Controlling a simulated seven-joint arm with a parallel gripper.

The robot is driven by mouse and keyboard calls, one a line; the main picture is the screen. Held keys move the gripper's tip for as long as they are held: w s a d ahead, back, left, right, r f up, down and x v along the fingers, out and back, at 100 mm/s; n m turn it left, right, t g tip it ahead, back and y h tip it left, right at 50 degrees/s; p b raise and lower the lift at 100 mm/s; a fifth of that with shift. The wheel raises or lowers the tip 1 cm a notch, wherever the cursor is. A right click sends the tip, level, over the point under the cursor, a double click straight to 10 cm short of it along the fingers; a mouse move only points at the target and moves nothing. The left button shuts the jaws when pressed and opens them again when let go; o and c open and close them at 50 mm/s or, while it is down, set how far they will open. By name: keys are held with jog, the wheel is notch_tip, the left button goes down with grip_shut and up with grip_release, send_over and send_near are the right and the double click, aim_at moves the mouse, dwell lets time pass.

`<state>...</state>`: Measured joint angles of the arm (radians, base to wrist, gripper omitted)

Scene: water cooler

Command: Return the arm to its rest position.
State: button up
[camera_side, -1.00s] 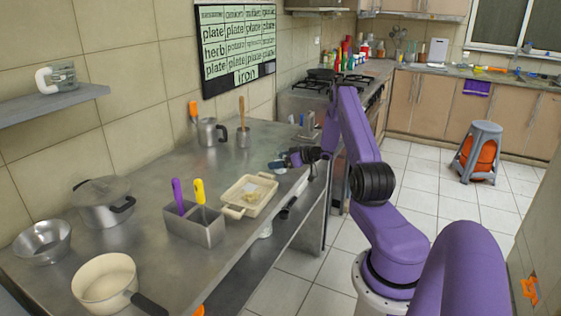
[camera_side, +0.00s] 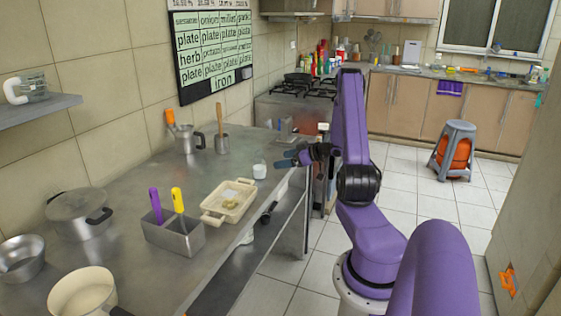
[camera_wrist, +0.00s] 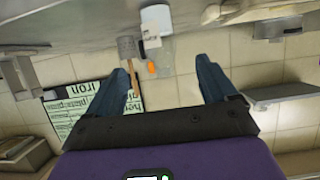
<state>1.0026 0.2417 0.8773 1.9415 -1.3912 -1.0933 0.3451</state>
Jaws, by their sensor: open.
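My gripper (camera_side: 286,158) is at the end of the purple arm, over the right edge of the steel counter (camera_side: 130,268) in the side view. Its blue fingers are apart, with nothing between them. A small white cup (camera_side: 259,169) stands upright on the counter just left of the fingers, apart from them. In the wrist view my gripper (camera_wrist: 162,66) is open, and a white cup-like object (camera_wrist: 156,18) shows beyond the fingertips.
On the counter are a cream tray (camera_side: 212,219), a steel utensil box (camera_side: 178,239), a lidded pot (camera_side: 78,212), a saucepan (camera_side: 82,294) and a metal jug (camera_side: 189,141). A stove (camera_side: 280,105) stands behind. The floor on the right is clear around a grey stool (camera_side: 457,133).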

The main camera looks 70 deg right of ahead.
jog(key=w+a+r+n+y, duration=0.1)
jog(key=w+a+r+n, duration=0.25)
jog(key=w, duration=0.35)
jog(key=w+a+r+n+t, duration=0.1)
jog(key=w+a+r+n, duration=0.2)
jog(key=w, duration=0.4)
jog(key=w+a+r+n+y, duration=0.1)
jog(key=w+a+r+n, duration=0.15)
jog(key=w+a, duration=0.35)
jog(key=w+a+r+g, duration=0.1)
jog(key=w+a+r, duration=0.1)
jog(key=a, duration=0.8)
jog(key=w+a+r+g, duration=0.1)
jog(key=a+r, duration=0.1)
jog(key=a, duration=0.9)
jog(key=s+a+n+g, duration=0.1)
jog(key=s+a+g, duration=0.5)
jog(key=s+a, duration=1.1)
jog(key=s+f+n+g+h, duration=0.1)
jog(key=s+g, duration=0.5)
jog(key=s, duration=2)
jog(key=shift+s+d+f+n+h, duration=0.2)
jog(key=shift+d+f+n+h, duration=0.1)
jog(key=shift+f+n, duration=0.4)
